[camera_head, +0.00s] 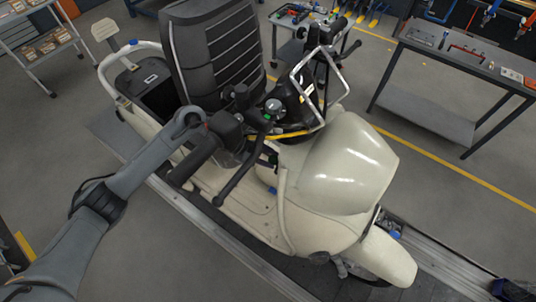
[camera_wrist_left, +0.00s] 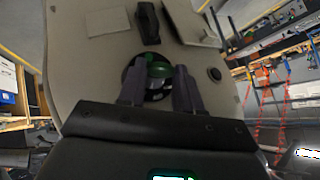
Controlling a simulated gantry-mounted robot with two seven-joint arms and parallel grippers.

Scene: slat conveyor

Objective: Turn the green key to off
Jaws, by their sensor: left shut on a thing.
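The green key (camera_wrist_left: 158,70) sits in a round dark switch on a beige panel in the left wrist view, between the two fingers of my left gripper (camera_wrist_left: 158,78). In the head view, my left gripper (camera_head: 256,122) reaches in from the left to the scooter's dashboard, beside the handlebar. A small patch of green (camera_head: 268,117) shows at its fingertips. The gripper is shut on the key. The fingers and wrist hide part of the switch, and I cannot read the key's angle against any marking. My right gripper is not in view.
The cream scooter (camera_head: 345,165) stands on the slat conveyor (camera_head: 215,232). Its black seat (camera_head: 215,50), handlebar grip (camera_head: 195,160) and windshield frame (camera_head: 333,72) crowd the space around my left gripper. A grey workbench (camera_head: 465,55) stands at the right, with open floor between.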

